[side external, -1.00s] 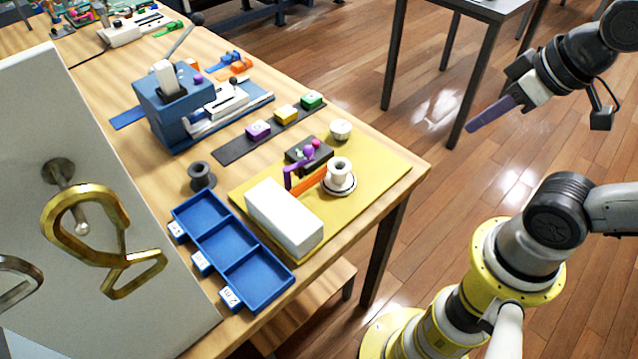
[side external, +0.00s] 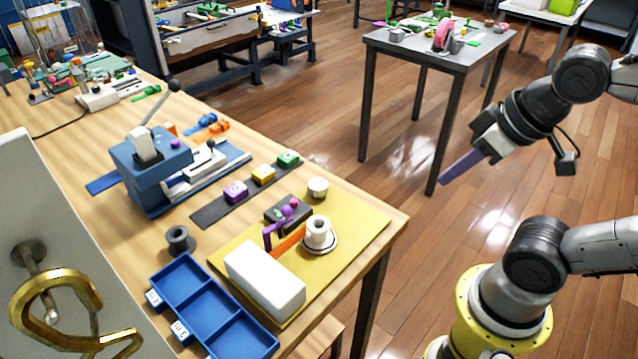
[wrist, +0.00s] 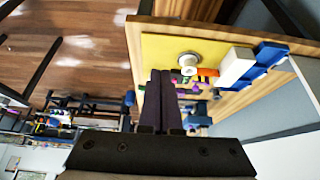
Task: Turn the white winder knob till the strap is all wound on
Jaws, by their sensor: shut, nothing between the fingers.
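A white spool-shaped knob (side external: 319,232) stands upright on a round pale base on the yellow board; it also shows in the wrist view (wrist: 188,60). An orange strap (side external: 288,244) runs from beside this knob towards a long white block (side external: 265,280). A purple lever-like part (side external: 272,232) stands over the strap. A smaller white round piece (side external: 317,188) sits behind, on the same board. My gripper (side external: 443,182) is shut and empty, in the air off the table's right edge, well apart from the knob. Its two dark fingers (wrist: 162,100) lie together in the wrist view.
A blue three-part tray (side external: 212,312) and a dark grey spool (side external: 179,240) are left of the yellow board (side external: 355,228). A blue machine (side external: 150,170) and coloured blocks on a dark strip (side external: 212,212) stand behind. The space between my gripper and the board looks clear.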

